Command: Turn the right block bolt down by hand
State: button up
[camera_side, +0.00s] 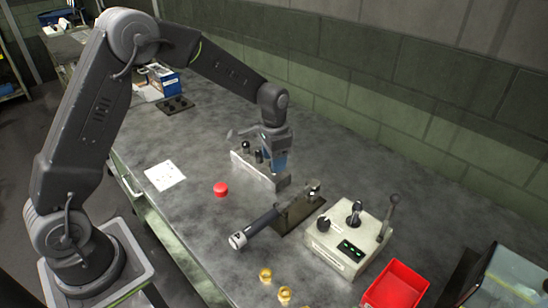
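My gripper (278,172) hangs down over the bench near a low pale block (252,171) with dark knobs on its top. The gripper hides the right part of that block, and I cannot tell whether they touch. The fingers are too small and dark to show whether they are open or shut. A dark base plate (292,222) lies in front and to the right, with a small metal block (313,188) at its far end and a dark cylinder (258,229) along its left side. I cannot clearly make out the right block bolt.
A beige control box (338,253) with levers stands right of the plate. A red bin (398,286) and several brass pieces (265,275) are near the front. A red button (220,189) and a white sheet (165,175) lie left. The bench (400,190) is clear toward the wall.

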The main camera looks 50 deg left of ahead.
notch_tip(320, 180, up, 14)
dwell(0.6)
jog(key=shift+f, duration=0.1)
jog(key=s+d+r+n+t, duration=0.15)
jog(key=s+r, duration=0.25)
jog(key=s, duration=0.4)
jog(key=s+d+r+n+t, duration=0.1)
jog(key=s+r+t, duration=0.15)
jog(key=s, duration=0.45)
jog(key=s+f+n+t, duration=0.1)
jog(key=s+f, duration=0.1)
jog(key=s, duration=0.9)
jog(key=shift+s+d+t, duration=0.2)
jog(key=shift+s+t, duration=0.1)
jog(key=shift+s, duration=0.05)
